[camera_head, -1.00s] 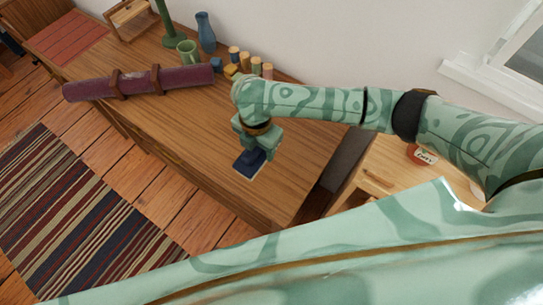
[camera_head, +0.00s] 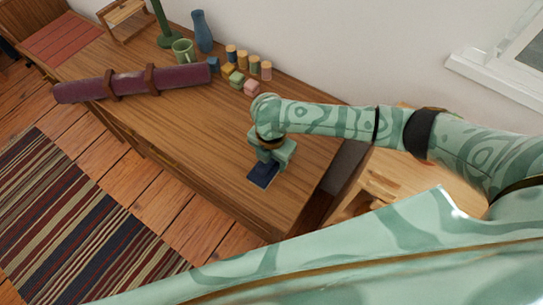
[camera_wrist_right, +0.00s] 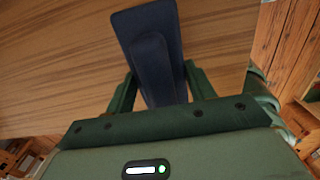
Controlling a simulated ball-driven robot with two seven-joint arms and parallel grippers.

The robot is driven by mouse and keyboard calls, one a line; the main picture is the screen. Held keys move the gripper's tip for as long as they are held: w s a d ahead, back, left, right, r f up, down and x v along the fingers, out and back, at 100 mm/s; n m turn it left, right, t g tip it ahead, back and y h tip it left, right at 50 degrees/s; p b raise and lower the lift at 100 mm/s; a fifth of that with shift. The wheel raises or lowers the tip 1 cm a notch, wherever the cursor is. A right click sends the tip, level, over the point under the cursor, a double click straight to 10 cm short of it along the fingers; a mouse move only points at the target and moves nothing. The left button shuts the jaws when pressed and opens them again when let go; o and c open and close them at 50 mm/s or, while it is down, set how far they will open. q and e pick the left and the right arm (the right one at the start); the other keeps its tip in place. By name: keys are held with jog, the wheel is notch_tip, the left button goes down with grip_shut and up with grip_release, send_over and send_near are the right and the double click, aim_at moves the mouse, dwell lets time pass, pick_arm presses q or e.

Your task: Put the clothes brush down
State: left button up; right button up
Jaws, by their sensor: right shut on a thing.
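The clothes brush (camera_head: 263,174) is dark blue and flat, held low over the near right part of the wooden tabletop (camera_head: 215,140). My right gripper (camera_head: 268,158) is shut on it from above. In the right wrist view the brush (camera_wrist_right: 150,40) sticks out from between the fingers of the gripper (camera_wrist_right: 160,88), with wood grain behind it. I cannot tell whether its underside touches the wood. My left gripper is not in view.
A strapped purple roll (camera_head: 182,79) lies across the left of the tabletop. Several small blocks (camera_head: 235,78), a green mug (camera_head: 183,50) and a blue vase (camera_head: 202,32) stand along the back. Bare wood surrounds the brush. A striped rug (camera_head: 75,225) lies on the floor.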

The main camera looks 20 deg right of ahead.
jog(key=o, duration=1)
jog(key=shift+o, duration=0.2)
notch_tip(320, 180, up, 12)
jog(key=p, duration=0.5)
